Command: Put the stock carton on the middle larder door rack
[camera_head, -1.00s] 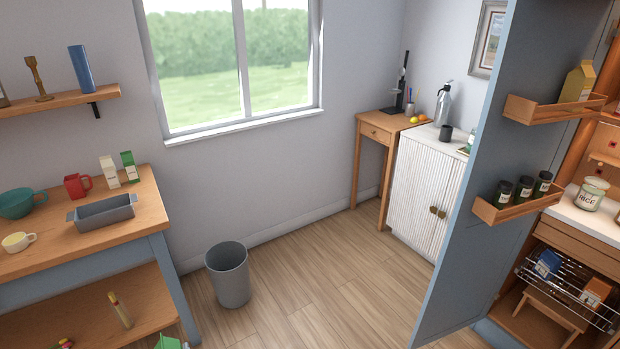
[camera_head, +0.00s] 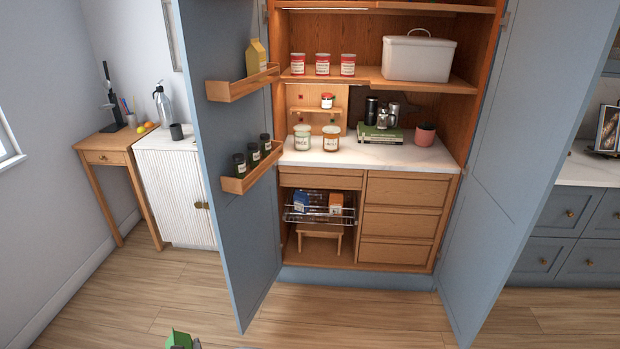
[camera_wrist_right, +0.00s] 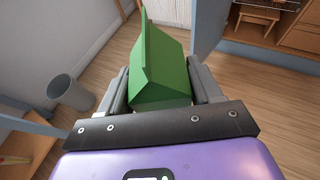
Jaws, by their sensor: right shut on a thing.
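The stock carton is green with a gabled top; it shows in the right wrist view (camera_wrist_right: 160,75) and at the bottom edge of the head view (camera_head: 178,341). My right gripper (camera_wrist_right: 161,90) is shut on it, one finger on each side. The open left larder door (camera_head: 222,150) carries two wooden racks in view. The upper rack (camera_head: 240,90) holds a yellow carton (camera_head: 256,60) towards its right end. The lower rack (camera_head: 250,178) holds dark jars (camera_head: 253,155). I cannot tell whether another rack lies out of view. My left gripper is not in view.
The larder (camera_head: 368,190) stands open, its right door (camera_head: 495,150) swung outward. Tins, jars and a white bin (camera_head: 418,60) stand inside. A white cabinet (camera_head: 172,185) and wooden table (camera_head: 105,142) are left of the left door. The floor (camera_head: 350,315) in front is clear.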

